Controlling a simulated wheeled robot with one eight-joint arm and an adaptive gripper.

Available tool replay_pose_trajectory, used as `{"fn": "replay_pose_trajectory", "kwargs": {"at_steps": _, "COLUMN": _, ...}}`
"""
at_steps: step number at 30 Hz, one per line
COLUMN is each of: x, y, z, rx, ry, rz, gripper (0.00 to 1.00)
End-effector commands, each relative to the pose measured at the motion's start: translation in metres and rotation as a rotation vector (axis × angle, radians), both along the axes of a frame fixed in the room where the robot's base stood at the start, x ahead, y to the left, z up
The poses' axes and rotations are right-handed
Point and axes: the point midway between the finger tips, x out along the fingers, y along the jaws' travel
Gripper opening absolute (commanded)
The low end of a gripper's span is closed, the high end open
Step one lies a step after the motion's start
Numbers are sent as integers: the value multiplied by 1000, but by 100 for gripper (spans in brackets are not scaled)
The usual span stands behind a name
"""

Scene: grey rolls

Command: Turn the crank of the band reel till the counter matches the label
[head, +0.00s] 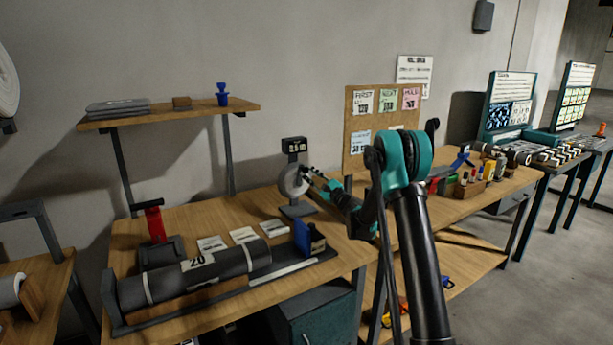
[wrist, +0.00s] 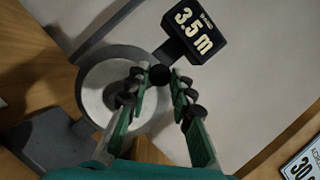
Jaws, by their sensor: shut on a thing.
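The band reel (head: 292,181) stands on the wooden bench, a pale disc on a dark stand. It also shows in the wrist view (wrist: 92,97). Its counter (wrist: 194,30) is a black box above the disc and reads 3.5 m; in the head view the counter (head: 294,144) is too small to read surely. My gripper (wrist: 160,78) is shut on the crank knob (wrist: 159,75), a dark round knob in front of the disc's right side. In the head view my gripper (head: 312,178) reaches the reel from the right. The crank's arm is mostly hidden by my fingers.
A label card (wrist: 303,160) reading 30 is cut off at the wrist view's lower right. A large dark roll (head: 195,277) marked 20 lies in a cradle at front left. Paper cards (head: 243,235) lie between. A pinboard (head: 380,125) with notes stands behind my arm.

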Motion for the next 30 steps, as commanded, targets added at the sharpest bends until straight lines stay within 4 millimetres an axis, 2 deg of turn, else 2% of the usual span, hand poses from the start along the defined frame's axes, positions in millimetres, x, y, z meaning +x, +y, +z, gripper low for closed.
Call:
{"fn": "replay_pose_trajectory", "kwargs": {"at_steps": 9, "x": 4, "y": -7, "z": -3, "rx": 94, "ry": 65, "rz": -3, "gripper": 0}}
{"fn": "replay_pose_trajectory", "kwargs": {"at_steps": 25, "x": 5, "y": -8, "z": -4, "rx": 112, "ry": 77, "rz": -3, "gripper": 0}}
{"fn": "replay_pose_trajectory", "kwargs": {"at_steps": 26, "x": 5, "y": -8, "z": -4, "rx": 111, "ry": 77, "rz": -3, "gripper": 25}}
{"fn": "replay_pose_trajectory", "kwargs": {"at_steps": 30, "x": 5, "y": -8, "z": -4, "rx": 112, "ry": 77, "rz": -2, "gripper": 43}}
